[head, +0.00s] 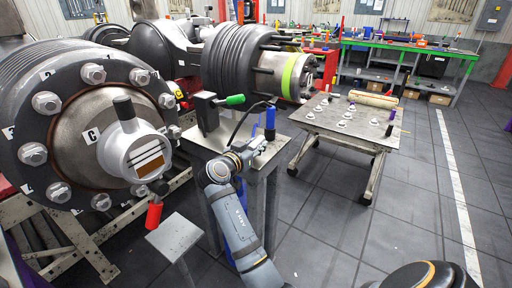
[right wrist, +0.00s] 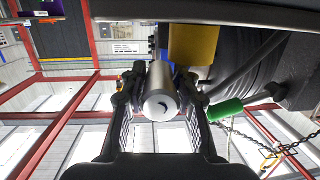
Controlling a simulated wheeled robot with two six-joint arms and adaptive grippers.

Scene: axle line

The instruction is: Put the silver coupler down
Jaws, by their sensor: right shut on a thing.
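The silver coupler (right wrist: 160,92) is a short, smooth metal cylinder with its round end toward the camera in the right wrist view. My right gripper (right wrist: 158,88) is shut on it, with one finger on each side. In the head view my right gripper (head: 252,150) is at the small grey stand (head: 272,158), low by its top. The coupler is hard to make out there, and I cannot tell whether it touches the stand. My left gripper is not in view.
A green-handled tool (head: 235,100) and a blue upright piece (head: 270,122) are close to the gripper. The big wheel hub (head: 62,125) fills the left. A grey cart (head: 345,128) with several small parts stands to the right. Floor beyond it is open.

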